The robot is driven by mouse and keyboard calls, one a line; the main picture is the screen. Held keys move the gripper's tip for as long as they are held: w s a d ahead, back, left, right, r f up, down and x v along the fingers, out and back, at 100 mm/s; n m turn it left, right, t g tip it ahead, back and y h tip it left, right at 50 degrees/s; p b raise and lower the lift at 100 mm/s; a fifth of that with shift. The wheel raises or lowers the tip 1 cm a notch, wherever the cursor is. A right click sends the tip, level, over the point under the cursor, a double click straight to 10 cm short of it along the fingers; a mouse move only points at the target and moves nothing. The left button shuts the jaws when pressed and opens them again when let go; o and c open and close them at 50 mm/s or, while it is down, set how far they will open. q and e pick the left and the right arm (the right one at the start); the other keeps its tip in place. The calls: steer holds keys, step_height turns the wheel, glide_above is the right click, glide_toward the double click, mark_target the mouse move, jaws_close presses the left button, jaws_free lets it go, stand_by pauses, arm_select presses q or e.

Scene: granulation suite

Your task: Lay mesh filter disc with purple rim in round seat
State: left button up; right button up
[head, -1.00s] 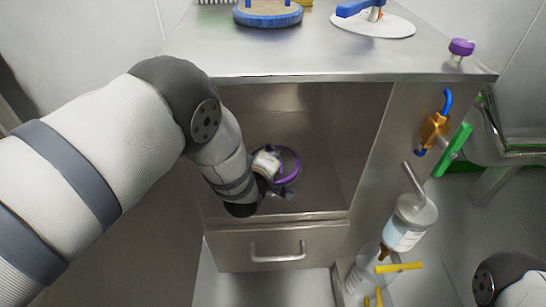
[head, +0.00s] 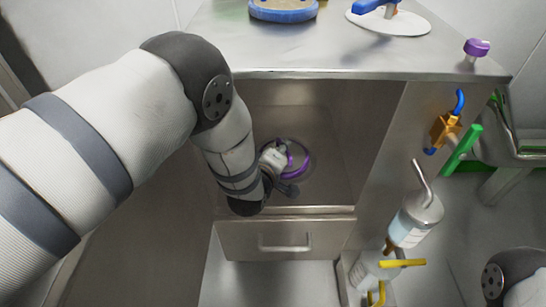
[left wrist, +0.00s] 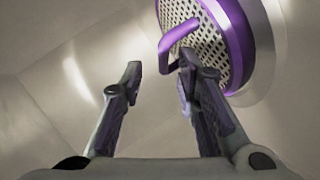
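The mesh filter disc (head: 304,162) with a purple rim is inside the open cabinet compartment, partly hidden by my left gripper. In the left wrist view the disc (left wrist: 236,50) shows its perforated face and a purple loop handle. A pale round metal ring, seemingly the round seat (left wrist: 269,75), curves around the disc's rim; I cannot tell whether the disc lies flush in it. My left gripper (left wrist: 157,74) is open, its fingers apart. The handle's free end is near the right-hand fingertip; contact is unclear. My right gripper is out of view.
The compartment has side walls and a front lip above a drawer (head: 285,241). The steel top (head: 330,55) overhangs it and holds a blue-rimmed disc (head: 283,10), a white plate with a blue handle (head: 388,20) and a purple knob (head: 477,47).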

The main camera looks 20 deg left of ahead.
arm_select(q)
steer(key=p+v, duration=0.2)
steer(key=v, duration=0.7)
steer(key=shift+r, duration=0.15)
steer(key=shift+s, duration=0.1)
